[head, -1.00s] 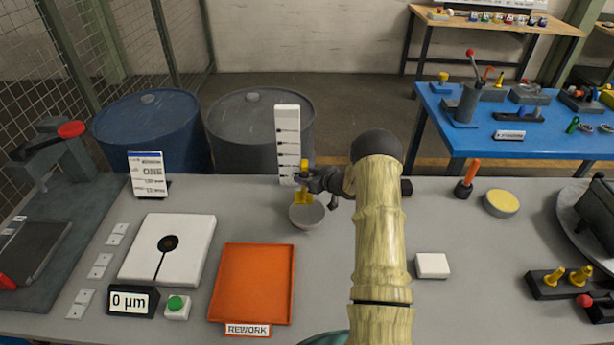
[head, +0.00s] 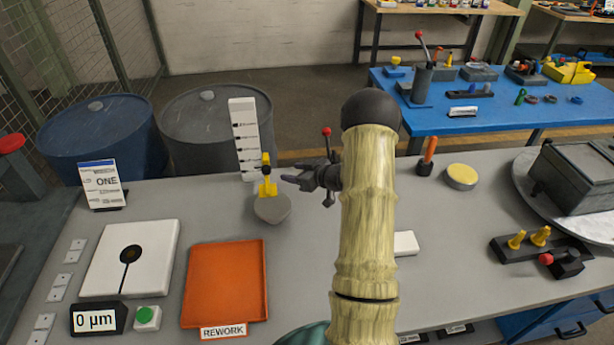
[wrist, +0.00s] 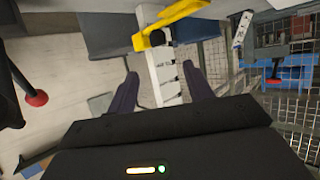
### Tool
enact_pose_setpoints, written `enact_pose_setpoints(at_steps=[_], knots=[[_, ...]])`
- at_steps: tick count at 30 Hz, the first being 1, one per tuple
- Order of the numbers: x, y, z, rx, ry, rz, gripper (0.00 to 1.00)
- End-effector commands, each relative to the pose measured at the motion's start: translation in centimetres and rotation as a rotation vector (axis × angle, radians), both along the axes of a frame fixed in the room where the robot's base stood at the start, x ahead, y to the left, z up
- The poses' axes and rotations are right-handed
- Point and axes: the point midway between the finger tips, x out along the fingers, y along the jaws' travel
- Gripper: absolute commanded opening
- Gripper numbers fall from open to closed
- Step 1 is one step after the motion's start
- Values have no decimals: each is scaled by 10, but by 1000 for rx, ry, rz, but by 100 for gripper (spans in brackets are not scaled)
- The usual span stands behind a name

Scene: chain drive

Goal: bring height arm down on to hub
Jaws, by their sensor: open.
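The height gauge is a white column (head: 243,140) with dark marks, standing at the bench's back. Its yellow arm (head: 267,187) sits low in front of the column, over a grey round piece (head: 272,209) that looks like the hub. I cannot tell whether arm and hub touch. My gripper (head: 290,179) is just right of the yellow arm, pointing left at it, open and empty. In the wrist view, the yellow arm (wrist: 172,22) crosses above my two spread dark fingers (wrist: 160,88), and the marked column (wrist: 165,75) shows between them.
A red-knobbed black lever (head: 326,132) stands close behind my gripper. The orange rework tray (head: 228,285) and white plate (head: 95,270) lie front left. A white block (head: 406,243) lies to the right of my forearm. Drums (head: 215,125) stand behind the bench.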

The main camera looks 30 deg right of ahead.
Motion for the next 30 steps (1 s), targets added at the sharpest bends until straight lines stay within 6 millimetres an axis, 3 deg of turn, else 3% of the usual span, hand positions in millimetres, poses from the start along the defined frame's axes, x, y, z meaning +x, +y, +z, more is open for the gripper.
enact_pose_setpoints(at_steps=[3, 9, 30], knots=[[-21, -11, 8, 0, 0, -5, 51], [-40, -18, 17, 0, 0, -3, 51], [-37, -11, 25, -27, 17, -24, 51]])
